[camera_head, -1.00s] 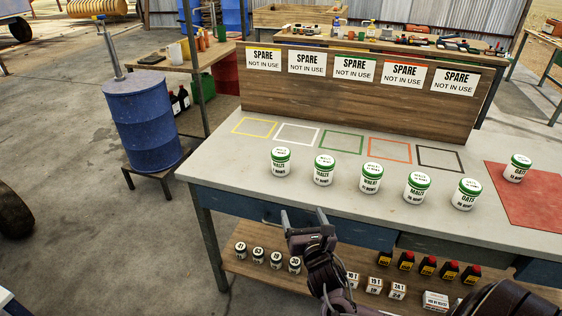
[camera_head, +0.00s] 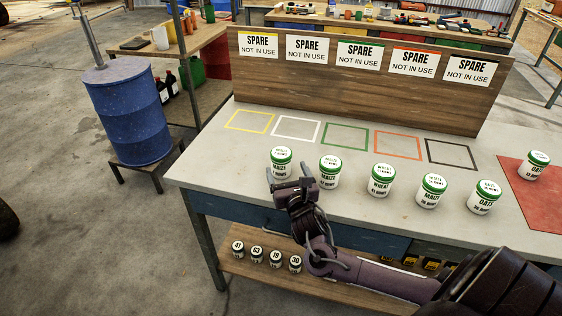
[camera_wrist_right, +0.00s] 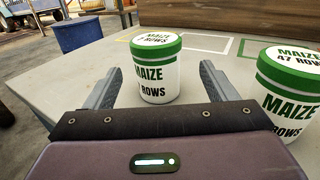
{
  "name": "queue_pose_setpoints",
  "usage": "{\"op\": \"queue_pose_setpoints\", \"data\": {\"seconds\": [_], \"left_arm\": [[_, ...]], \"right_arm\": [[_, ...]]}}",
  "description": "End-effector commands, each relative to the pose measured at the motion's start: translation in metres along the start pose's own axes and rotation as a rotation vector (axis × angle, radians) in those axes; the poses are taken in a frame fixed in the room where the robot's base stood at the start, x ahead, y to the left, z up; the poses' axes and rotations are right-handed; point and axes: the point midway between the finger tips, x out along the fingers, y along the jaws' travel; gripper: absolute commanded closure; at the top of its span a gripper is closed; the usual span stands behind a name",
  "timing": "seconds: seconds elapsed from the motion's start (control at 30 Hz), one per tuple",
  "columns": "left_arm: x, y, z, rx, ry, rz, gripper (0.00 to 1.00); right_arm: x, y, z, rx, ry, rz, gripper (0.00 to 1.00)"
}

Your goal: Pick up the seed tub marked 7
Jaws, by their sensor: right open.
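A white maize seed tub with a green lid (camera_head: 281,159) stands at the left end of a row on the grey bench (camera_head: 228,160). My right gripper (camera_head: 288,174) is open at its near side. In the right wrist view this tub (camera_wrist_right: 158,75) stands just ahead, between the lines of the open fingers (camera_wrist_right: 161,72); its number looks like a 7 but is hard to read. A second maize tub (camera_head: 330,172), marked 47 in the wrist view (camera_wrist_right: 290,85), stands to its right, outside the right finger. My left gripper is out of view.
More green-lidded tubs, including wheat (camera_head: 382,181) and maize (camera_head: 431,192), continue the row rightward. An oats tub stands on a red mat (camera_head: 530,207). Coloured outlines lie empty behind the row, before a wooden board (camera_head: 350,95). A blue drum (camera_head: 128,115) stands left.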

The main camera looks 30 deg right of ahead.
Motion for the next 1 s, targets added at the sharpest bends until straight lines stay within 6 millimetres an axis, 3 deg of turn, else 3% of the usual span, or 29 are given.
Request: {"op": "queue_pose_setpoints", "data": {"seconds": [0.43, 0.73, 1.0], "left_arm": [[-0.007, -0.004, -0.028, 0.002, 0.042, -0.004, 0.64], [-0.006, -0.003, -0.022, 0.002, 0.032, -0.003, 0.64], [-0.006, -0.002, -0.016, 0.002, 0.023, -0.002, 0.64]], "right_arm": [[0.051, 0.004, -0.002, 0.001, -0.001, -0.002, 0.21], [0.056, 0.004, -0.004, 0.001, 0.001, 0.0, 0.21], [0.056, 0.004, -0.004, 0.001, 0.001, 0.0, 0.55]]}}
